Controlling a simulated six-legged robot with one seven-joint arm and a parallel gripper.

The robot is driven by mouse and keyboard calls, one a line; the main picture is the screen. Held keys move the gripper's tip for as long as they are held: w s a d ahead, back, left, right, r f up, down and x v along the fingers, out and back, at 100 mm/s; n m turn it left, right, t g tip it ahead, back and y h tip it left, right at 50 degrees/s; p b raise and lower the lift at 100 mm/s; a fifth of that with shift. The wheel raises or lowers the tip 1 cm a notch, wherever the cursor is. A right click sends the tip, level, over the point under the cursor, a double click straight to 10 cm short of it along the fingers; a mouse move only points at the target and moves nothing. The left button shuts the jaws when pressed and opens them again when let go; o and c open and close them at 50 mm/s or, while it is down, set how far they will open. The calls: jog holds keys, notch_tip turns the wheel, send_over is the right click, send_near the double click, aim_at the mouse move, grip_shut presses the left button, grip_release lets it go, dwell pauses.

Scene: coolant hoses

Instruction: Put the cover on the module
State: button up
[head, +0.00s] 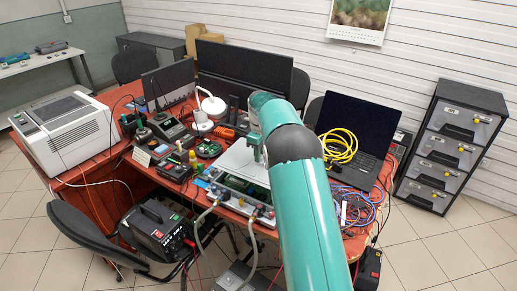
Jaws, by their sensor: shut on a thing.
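My teal arm reaches over the desk from the lower right. My gripper (258,156) is small in the head view and partly hidden by my arm. It is shut on the cover (234,160), a flat light-grey plate, near its right side. The module (233,198) is an open tray with a green board inside and hose fittings along its front. The cover is above and behind the module's front part. I cannot tell whether the two touch. My arm hides the right ends of both.
Grey hoses hang from the module's front. A yellow cable coil (340,147) and a laptop (357,128) are to the right. Soldering gear, a white lamp (210,105) and small tools crowd the left. Monitors (245,72) stand behind. A black chair (85,235) is at the front left.

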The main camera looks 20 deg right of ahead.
jog(key=shift+w+f, duration=0.3)
jog(key=shift+w, duration=0.1)
jog(key=shift+s+f, duration=0.15)
jog(key=shift+s, duration=0.25)
jog(key=shift+w+f, duration=0.2)
jog(key=shift+f, duration=0.75)
jog(key=shift+s+f, duration=0.25)
jog(key=shift+f, duration=0.2)
jog(key=shift+w+f, duration=0.15)
jog(key=shift+f, duration=0.3)
jog(key=shift+w, duration=0.1)
jog(key=shift+f, duration=1.25)
jog(key=shift+f, duration=0.3)
